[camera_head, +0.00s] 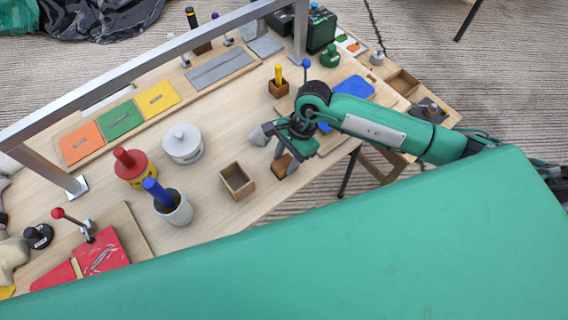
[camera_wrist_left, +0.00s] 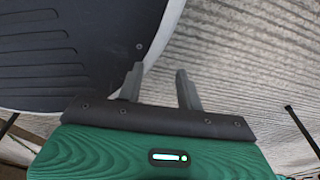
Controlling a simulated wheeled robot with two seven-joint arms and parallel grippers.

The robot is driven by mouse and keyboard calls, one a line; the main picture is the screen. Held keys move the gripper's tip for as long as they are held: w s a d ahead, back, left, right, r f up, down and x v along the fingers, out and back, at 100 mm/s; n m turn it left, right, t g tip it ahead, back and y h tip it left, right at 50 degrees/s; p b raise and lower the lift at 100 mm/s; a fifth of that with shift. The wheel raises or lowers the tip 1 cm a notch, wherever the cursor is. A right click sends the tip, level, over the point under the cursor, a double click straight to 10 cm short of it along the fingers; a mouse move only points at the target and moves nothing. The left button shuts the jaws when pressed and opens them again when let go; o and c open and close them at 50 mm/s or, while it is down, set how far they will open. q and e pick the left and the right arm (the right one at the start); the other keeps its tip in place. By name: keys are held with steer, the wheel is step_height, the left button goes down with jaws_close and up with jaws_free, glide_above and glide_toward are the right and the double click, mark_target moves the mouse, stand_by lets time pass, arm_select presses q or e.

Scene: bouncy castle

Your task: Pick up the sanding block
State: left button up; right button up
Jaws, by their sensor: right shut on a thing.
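The sanding block appears to be the small brown block (camera_head: 282,168) at the front edge of the wooden table in the head view. My right gripper (camera_head: 279,152) reaches down over it, and its fingers are shut on the block. The gripper and wrist hide part of the block, and I cannot tell whether it touches the table. My left gripper (camera_wrist_left: 160,88) shows in the left wrist view with its two fingers apart and nothing between them. It is away from the table's objects.
An open wooden box (camera_head: 237,181) stands just left of the block. A white cup (camera_head: 174,208) with a blue tool, a red-and-yellow container (camera_head: 135,170) and a white lidded pot (camera_head: 183,144) stand further left. A metal frame (camera_head: 150,62) spans the table (camera_head: 222,118).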

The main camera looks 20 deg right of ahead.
mark_target(286, 161)
arm_select(q)
steer(key=shift+s, duration=0.3)
arm_select(e)
steer(key=shift+r, duration=0.15)
